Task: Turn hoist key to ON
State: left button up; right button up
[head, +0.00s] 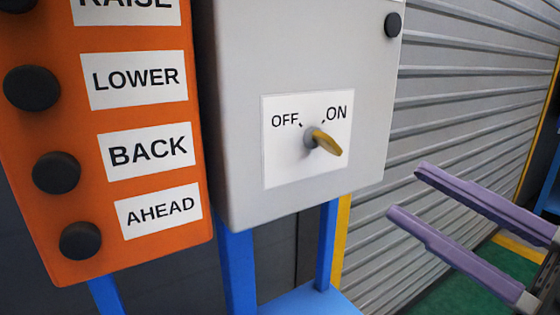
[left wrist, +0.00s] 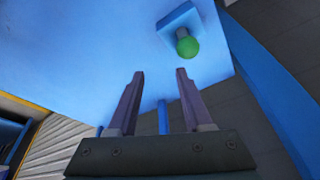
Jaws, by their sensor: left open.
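The hoist key (head: 326,142) is a yellow handle on a grey round pivot, in the middle of a white OFF/ON label (head: 284,165) on a grey box (head: 300,60). Its handle sticks out toward the lower right; I cannot tell which mark it is turned to. My right gripper (head: 407,190) has two purple fingers, open and empty, to the right of the key and lower, apart from it. My left gripper (left wrist: 160,74) shows only in the left wrist view, open with nothing between its fingers, over a blue surface. The key is not in that view.
Left of the grey box is an orange panel (head: 60,270) with black knobs labelled LOWER, BACK and AHEAD. Blue posts (head: 238,270) stand below the box. A ribbed grey shutter (head: 460,100) is behind.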

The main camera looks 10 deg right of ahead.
aim_at(340, 151)
jog(key=p+x, duration=0.1)
jog(key=x, duration=0.8)
jog(key=shift+s, duration=0.1)
grip_shut()
dwell(0.4)
